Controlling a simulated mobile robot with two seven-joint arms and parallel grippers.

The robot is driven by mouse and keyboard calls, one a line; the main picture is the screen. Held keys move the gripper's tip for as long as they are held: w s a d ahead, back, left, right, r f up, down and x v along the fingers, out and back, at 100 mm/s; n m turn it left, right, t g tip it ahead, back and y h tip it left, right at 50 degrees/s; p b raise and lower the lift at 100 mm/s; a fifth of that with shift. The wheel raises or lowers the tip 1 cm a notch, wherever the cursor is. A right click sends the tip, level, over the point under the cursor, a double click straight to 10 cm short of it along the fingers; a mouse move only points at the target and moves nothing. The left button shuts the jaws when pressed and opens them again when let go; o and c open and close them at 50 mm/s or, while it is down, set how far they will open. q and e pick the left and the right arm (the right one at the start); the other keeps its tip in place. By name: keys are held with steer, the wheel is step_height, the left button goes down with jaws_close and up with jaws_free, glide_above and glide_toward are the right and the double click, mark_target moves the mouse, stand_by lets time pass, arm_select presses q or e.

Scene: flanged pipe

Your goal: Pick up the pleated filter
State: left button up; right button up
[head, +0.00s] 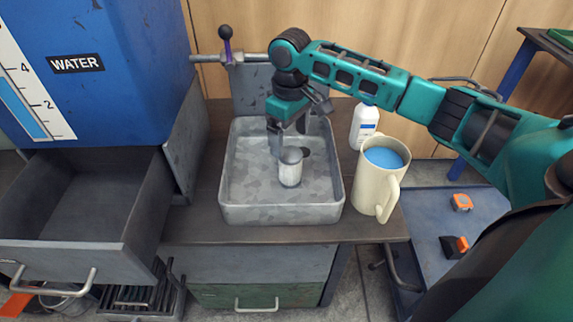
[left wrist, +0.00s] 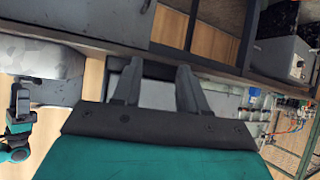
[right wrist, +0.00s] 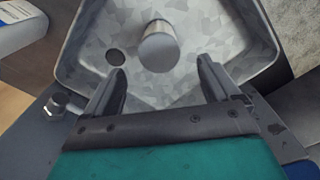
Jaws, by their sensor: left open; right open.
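A small pale cylinder (head: 290,168), likely the pleated filter, stands in the grey metal basin (head: 234,213); no pleats can be made out. In the right wrist view the cylinder (right wrist: 159,45) shows beyond the fingertips, between their lines and untouched. My right gripper (head: 285,138) is open and empty, over the back part of the basin; it also shows in the right wrist view (right wrist: 162,70). My left gripper (left wrist: 159,68) is open and empty in the left wrist view, away from the basin and outside the head view.
A beige mug (head: 369,190) with blue liquid stands right of the basin, with a white bottle (head: 364,122) behind it. A blue water tank (head: 110,90) and an open drawer (head: 75,200) are at left. A pipe with a purple-handled lever (head: 227,46) is behind. A dark drain hole (right wrist: 115,56) is in the basin.

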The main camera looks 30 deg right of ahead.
mark_target(290, 153)
step_height(290, 153, down, 5)
steer(key=shift+r+b, duration=0.1)
steer(key=shift+b, duration=0.45)
step_height(290, 153, down, 5)
steer(key=shift+s+d+f+b, duration=0.1)
steer(key=shift+s+f+b, duration=0.05)
steer(key=shift+b, duration=1)
arm_select(q)
step_height(290, 153, down, 4)
steer(key=shift+r, duration=0.15)
arm_select(e)
steer(key=shift+c, duration=0.6)
steer(key=c, duration=0.9)
steer(key=shift+c, duration=1.2)
arm_select(q)
steer(key=shift+s, duration=0.15)
arm_select(e)
steer(key=shift+r, duration=0.2)
